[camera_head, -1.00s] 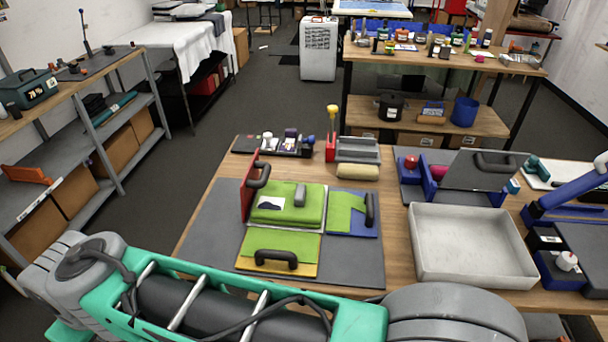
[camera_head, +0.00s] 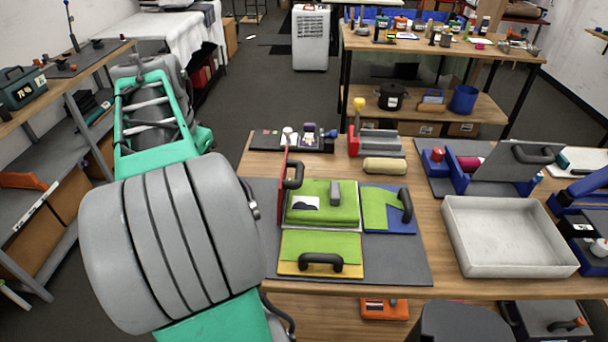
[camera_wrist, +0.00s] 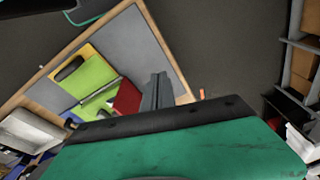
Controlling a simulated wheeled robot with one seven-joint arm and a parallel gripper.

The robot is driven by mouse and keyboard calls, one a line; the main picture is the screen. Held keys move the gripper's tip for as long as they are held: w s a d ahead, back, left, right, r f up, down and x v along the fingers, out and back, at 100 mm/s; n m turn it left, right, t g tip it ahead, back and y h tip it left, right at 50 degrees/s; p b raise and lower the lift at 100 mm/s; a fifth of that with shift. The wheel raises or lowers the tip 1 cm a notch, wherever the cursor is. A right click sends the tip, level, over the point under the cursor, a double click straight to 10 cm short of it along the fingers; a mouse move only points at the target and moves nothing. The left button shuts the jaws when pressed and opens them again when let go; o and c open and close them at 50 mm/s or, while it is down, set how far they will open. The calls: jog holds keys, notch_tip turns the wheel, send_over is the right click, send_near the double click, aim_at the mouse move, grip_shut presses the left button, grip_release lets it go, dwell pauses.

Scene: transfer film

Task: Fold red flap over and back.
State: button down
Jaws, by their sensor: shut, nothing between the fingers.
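The red flap (camera_head: 283,172) stands upright, seen nearly edge-on, at the left side of the green pad (camera_head: 345,214) in the head view. Its black handle (camera_head: 295,176) faces the pad. In the wrist view the red flap (camera_wrist: 127,98) shows beside the green pad (camera_wrist: 93,75). The yellow-edged flap (camera_head: 290,267) lies at the front and the blue flap (camera_head: 402,222) at the right, both flat with black handles. My gripper (camera_wrist: 157,88) is shut and empty. It appears beside the red flap in the wrist view, apart from it as far as I can tell. The head view does not show it.
The flaps sit on a grey mat (camera_head: 400,265) on a wooden table. A tan roll (camera_head: 385,166) and a grey holder (camera_head: 380,142) stand behind. A whitish tray (camera_head: 508,267) is at the right. Shelving (camera_head: 30,270) stands at the left, across open floor.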

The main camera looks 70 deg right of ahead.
aim_at(302, 176)
jog(key=s+d+m, duration=0.3)
jog(key=s+d, duration=0.1)
jog(key=s+d+m, duration=0.3)
jog(key=s+d, duration=0.2)
jog(key=s+d+f+m+g+y, duration=0.1)
jog(key=s+d+m, duration=0.2)
jog(key=s+d, duration=0.1)
jog(key=shift+s+d, duration=0.4)
jog(key=shift+d, duration=0.2)
jog(key=s+d+f+m+y, duration=0.1)
jog(key=s+d+m, duration=0.15)
jog(key=s, duration=0.25)
jog(key=s+d+f+m, duration=0.1)
jog(key=s+d+m, duration=0.15)
jog(key=s, duration=0.25)
jog(key=shift+m, duration=0.4)
jog(key=f+b, duration=0.1)
jog(key=f, duration=0.1)
jog(key=f+b, duration=0.1)
jog(key=f, duration=0.5)
jog(key=shift+s+a+f+b, duration=0.15)
jog(key=shift+s+a+b, duration=0.15)
jog(key=shift+b, duration=0.1)
jog(key=w, duration=0.1)
jog(key=w+p, duration=0.1)
jog(key=w, duration=0.1)
jog(key=shift+w+a, duration=0.3)
jog(key=shift+w, duration=0.1)
